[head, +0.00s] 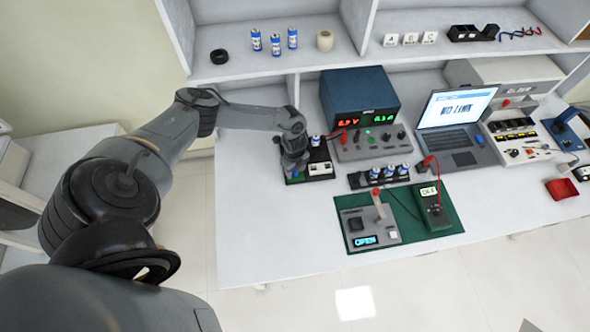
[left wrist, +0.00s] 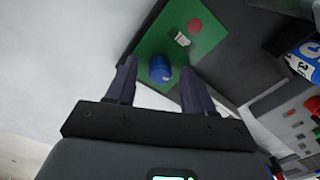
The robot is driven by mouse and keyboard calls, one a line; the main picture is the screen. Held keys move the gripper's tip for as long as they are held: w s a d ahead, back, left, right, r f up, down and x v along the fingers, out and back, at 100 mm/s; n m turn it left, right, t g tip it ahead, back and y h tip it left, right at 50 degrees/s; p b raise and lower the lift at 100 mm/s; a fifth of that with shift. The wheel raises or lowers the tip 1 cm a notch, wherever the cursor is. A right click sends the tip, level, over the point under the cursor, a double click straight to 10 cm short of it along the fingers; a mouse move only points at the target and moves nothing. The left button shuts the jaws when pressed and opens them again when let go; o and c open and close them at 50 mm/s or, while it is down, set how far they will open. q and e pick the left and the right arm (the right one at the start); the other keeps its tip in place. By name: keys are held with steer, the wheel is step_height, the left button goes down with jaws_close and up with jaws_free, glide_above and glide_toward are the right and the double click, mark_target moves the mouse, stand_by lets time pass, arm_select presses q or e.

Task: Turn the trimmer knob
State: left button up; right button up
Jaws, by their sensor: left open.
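The trimmer knob looks like a blue round knob (left wrist: 160,73) on a small green board (left wrist: 208,48) in the left wrist view. My left gripper (left wrist: 158,66) is open, with its two fingers on either side of the knob in that picture. I cannot tell whether the fingers touch it. My right gripper is not in view.
The board also carries a white part (left wrist: 181,40) and a red disc (left wrist: 194,26). A blue-and-white cell (head: 315,141) stands in the tray close to my gripper. A blue power supply (head: 358,92) stands behind. The table's left front is clear.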

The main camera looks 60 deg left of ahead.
arm_select(q)
steer(key=shift+f, duration=0.1)
jaws_close()
steer(key=shift+r+n+p, duration=0.2)
steer(key=shift+n+p, duration=0.3)
steer(key=shift+p, duration=0.15)
steer(key=shift+f+n+p, duration=0.1)
steer(key=shift+n+p, duration=0.3)
steer(key=shift+n, duration=0.3)
steer(key=shift+f, duration=0.1)
jaws_free()
